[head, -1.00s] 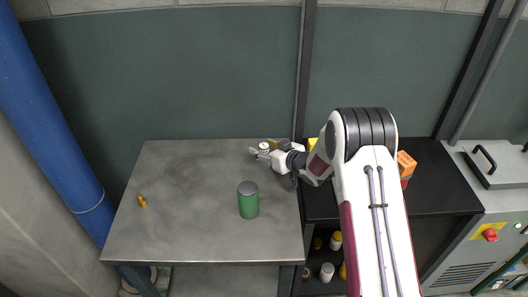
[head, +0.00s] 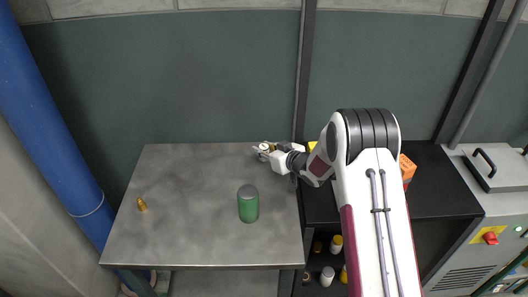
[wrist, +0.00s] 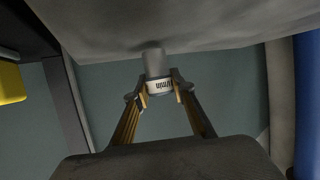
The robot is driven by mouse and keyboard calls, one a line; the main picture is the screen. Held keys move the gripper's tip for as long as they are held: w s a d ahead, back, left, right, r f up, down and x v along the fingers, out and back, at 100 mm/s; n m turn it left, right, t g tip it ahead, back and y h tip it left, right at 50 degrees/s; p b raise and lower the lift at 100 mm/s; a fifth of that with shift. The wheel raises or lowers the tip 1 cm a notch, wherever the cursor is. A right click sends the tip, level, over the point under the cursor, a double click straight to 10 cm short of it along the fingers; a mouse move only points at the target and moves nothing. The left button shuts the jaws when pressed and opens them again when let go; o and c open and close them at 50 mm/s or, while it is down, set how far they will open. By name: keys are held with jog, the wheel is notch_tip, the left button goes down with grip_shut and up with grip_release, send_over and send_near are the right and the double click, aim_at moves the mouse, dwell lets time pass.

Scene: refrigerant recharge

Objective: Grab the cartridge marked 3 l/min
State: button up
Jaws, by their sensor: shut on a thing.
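A small pale cylinder with a white label band (wrist: 159,86) is between my fingers in the wrist view; dark marks on the label are too small to read for certain. My gripper (wrist: 160,92) is shut on this cartridge, one finger on each side. In the head view my gripper (head: 262,151) is at the back right corner of the grey metal table (head: 190,205). The cartridge is small and mostly hidden there, with only a pale end showing. I cannot tell whether it still touches the table.
A green canister with a grey top (head: 248,205) stands right of the table's middle. A small brass fitting (head: 142,204) is at the left. Most of the tabletop is clear.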

aim_at(264, 147)
jog(key=shift+r, duration=4.4)
